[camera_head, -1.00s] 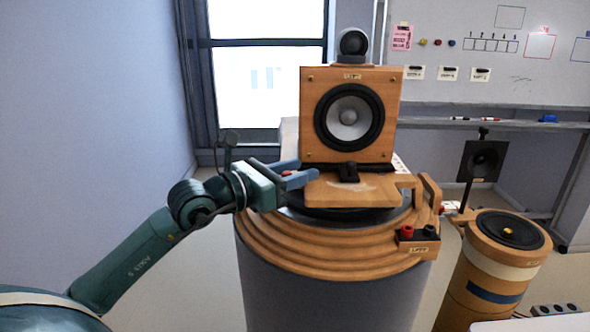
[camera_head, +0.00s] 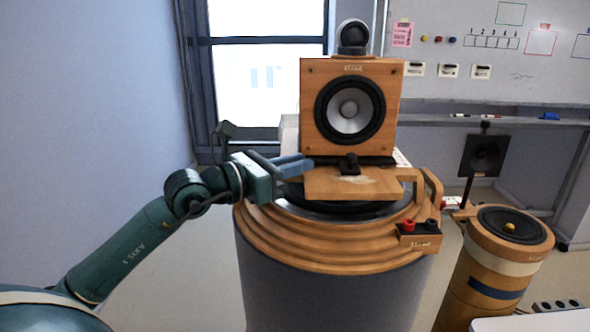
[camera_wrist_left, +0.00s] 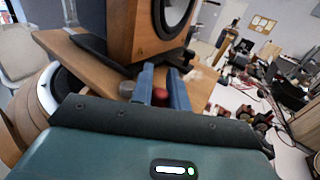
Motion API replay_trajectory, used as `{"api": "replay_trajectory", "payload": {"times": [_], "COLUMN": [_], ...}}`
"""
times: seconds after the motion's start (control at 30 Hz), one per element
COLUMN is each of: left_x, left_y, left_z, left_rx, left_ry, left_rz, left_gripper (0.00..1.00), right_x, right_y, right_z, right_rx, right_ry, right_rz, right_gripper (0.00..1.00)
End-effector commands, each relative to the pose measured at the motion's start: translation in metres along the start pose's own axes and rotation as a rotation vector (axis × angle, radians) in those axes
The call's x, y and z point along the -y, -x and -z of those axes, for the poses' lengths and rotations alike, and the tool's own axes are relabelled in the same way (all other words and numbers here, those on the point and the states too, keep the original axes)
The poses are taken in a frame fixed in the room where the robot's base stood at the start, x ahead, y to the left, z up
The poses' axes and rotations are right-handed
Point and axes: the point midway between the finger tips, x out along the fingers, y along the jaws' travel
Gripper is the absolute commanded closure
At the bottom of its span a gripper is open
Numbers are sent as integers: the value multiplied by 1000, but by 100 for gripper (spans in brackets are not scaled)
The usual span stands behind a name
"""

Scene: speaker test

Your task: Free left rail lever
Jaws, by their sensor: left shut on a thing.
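The left rail lever shows in the left wrist view as a red knob (camera_wrist_left: 160,97) between my blue fingers. My left gripper (camera_head: 303,164) is shut on it, at the left edge of the wooden board (camera_head: 345,184) under the speaker; it also shows in the left wrist view (camera_wrist_left: 161,88). In the head view the fingers hide the knob. The wooden speaker box (camera_head: 318,140) stands upright on a black base at the back of the board. The lever's shaft and the rail are hidden. My right gripper is not in view.
The board sits on a round stepped wooden pedestal (camera_head: 330,262) with a terminal block (camera_head: 419,232) at its right front. The left wall is clear.

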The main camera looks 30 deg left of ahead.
Motion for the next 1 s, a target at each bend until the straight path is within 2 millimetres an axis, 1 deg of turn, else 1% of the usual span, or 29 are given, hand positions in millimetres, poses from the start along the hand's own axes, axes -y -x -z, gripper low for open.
{"api": "replay_trajectory", "payload": {"times": [0.03,0.2,0.4,0.5,0.73,1.0], "left_x": [-1,-2,-4,-5,-9,-15], "left_y": [1,4,8,10,14,20], "left_z": [5,7,6,5,1,-5], "left_rx": [1,2,5,5,7,9], "left_ry": [-4,-5,-6,-5,0,2], "left_rz": [14,94,216,282,460,720], "left_gripper": [100,100,100,100,100,100], "right_x": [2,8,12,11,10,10], "right_y": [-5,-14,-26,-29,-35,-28], "right_z": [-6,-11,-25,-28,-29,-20], "right_rx": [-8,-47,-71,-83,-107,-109], "right_ry": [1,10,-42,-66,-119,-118], "right_rz": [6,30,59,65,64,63], "right_gripper": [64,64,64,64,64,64]}}
